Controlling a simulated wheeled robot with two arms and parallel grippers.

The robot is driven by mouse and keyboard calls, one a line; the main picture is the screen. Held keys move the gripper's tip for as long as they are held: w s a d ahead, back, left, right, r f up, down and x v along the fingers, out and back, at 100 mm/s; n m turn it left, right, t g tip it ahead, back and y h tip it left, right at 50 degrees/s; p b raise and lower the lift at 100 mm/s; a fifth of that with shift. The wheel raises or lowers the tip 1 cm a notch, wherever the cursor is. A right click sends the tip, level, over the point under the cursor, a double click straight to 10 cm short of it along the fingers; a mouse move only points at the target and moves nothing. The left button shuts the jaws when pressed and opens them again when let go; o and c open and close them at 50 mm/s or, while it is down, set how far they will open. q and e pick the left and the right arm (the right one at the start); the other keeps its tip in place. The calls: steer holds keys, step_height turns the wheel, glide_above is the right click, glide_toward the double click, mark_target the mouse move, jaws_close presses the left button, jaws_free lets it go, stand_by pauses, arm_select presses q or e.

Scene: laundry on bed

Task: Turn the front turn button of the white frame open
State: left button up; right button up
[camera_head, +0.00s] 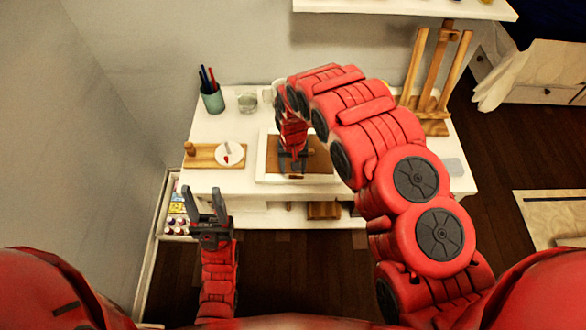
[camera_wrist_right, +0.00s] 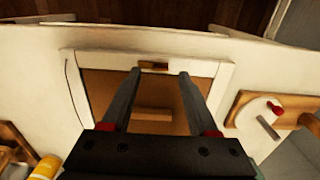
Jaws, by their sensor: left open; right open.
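The white frame (camera_head: 262,168) lies flat on the white table with its brown backing board (camera_head: 316,160) facing up. It also shows in the right wrist view (camera_wrist_right: 226,82). The front turn button (camera_wrist_right: 153,66) is a small brass-coloured bar at the middle of the frame's front edge, lying lengthwise along that edge. My right gripper (camera_head: 292,168) is over the frame, pointing down. In the right wrist view its open fingers (camera_wrist_right: 160,74) are on either side of the button, apart from it. My left gripper (camera_head: 205,190) is open and empty, in front of the table's left part.
A wooden board with a white dish (camera_head: 229,153) is left of the frame. A green cup of pens (camera_head: 212,98) and a glass (camera_head: 247,100) stand behind. A wooden easel (camera_head: 432,105) stands at the back right. A brown strip (camera_wrist_right: 152,114) lies on the backing board.

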mark_target(293, 175)
step_height(293, 175, up, 15)
steer(key=p, duration=1.2)
steer(key=shift+f, duration=0.15)
steer(key=shift+w, duration=0.1)
